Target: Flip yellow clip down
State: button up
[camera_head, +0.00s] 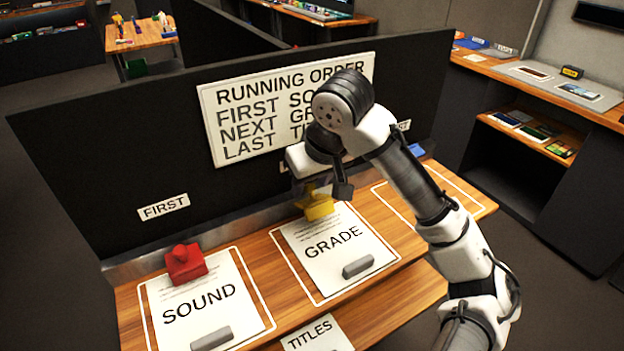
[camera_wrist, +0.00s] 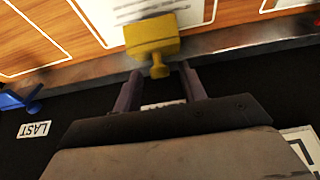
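The yellow clip (camera_head: 320,208) sits at the top edge of the GRADE sheet (camera_head: 335,245), on the wooden desk by the black panel. In the wrist view the yellow clip (camera_wrist: 152,36) shows a flat body with a small knob pointing toward my gripper. My gripper (camera_wrist: 159,74) is open, its two dark fingers apart on either side of the knob's line. I cannot tell whether they touch it. In the head view my gripper (camera_head: 322,188) is just above and behind the clip and partly hides it.
A red clip (camera_head: 186,262) sits on the SOUND sheet (camera_head: 205,305) at left. A blue clip (camera_head: 416,150) is at right, partly behind my arm. The black panel (camera_head: 110,150) with a RUNNING ORDER sign (camera_head: 235,105) stands close behind. Grey bars lie on the sheets; TITLES is in front.

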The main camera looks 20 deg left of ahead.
aim_at(314, 198)
grip_shut()
jog(key=s+d+f+t+y+b, duration=0.1)
jog(key=y+b, duration=0.1)
jog(key=b, duration=0.1)
jog(key=shift+f+t+b, duration=0.1)
jog(key=shift+t+b, duration=0.2)
jog(key=shift+b, duration=0.1)
jog(key=y+b, duration=0.1)
jog(key=d+t+y+b, duration=0.1)
jog(key=b, duration=0.1)
jog(key=shift+s+f+t, duration=0.3)
jog(key=shift+f, duration=0.1)
jog(key=shift+s+d+t+y+b, duration=0.2)
jog(key=shift+t+y+b, duration=0.3)
jog(key=shift+b, duration=0.45)
jog(key=shift+o, duration=0.3)
grip_release()
jog(key=shift+d, duration=0.1)
jog(key=v, duration=1.3)
jog(key=shift+d, duration=0.35)
